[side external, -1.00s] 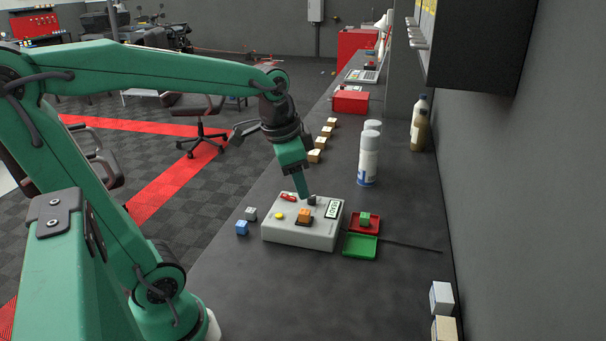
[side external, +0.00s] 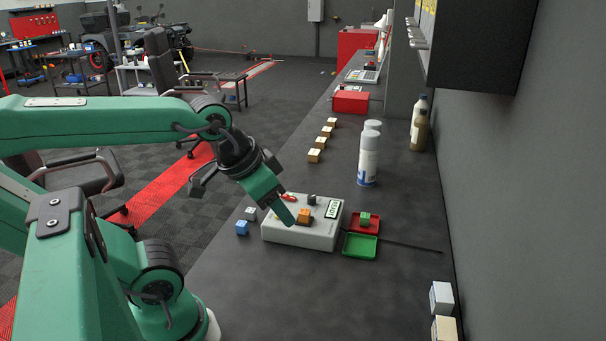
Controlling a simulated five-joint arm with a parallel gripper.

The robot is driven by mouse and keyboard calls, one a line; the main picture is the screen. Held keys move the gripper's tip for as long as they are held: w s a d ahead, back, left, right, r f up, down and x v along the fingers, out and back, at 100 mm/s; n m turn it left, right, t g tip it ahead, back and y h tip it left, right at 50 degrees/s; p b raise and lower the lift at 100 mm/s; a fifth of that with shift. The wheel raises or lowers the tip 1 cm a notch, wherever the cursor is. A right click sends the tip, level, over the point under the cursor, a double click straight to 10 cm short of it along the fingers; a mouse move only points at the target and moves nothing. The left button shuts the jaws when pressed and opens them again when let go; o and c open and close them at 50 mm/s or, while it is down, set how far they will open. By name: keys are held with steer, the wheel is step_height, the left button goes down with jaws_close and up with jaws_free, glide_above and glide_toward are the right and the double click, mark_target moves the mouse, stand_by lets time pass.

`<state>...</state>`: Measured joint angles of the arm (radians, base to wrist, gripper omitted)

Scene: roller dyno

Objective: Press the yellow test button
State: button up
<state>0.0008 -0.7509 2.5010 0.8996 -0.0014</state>
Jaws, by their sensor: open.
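A light grey control box (side external: 318,239) sits on the dark bench. On its top are an orange block or switch (side external: 304,216), a dark knob (side external: 312,200), a red part (side external: 287,197) and a small labelled display (side external: 333,209). The yellow test button is hidden behind my gripper's fingers. My gripper (side external: 287,219) is open and empty, slanting down from the left over the left part of the box top. I cannot tell whether its fingertips touch the box or the button.
Blue (side external: 242,228) and grey (side external: 251,213) cubes lie left of the box. A spray can (side external: 368,165) stands behind. The bench front is clear.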

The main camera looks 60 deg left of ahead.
steer(key=shift+c, duration=0.3)
jaws_close()
stand_by(1.6)
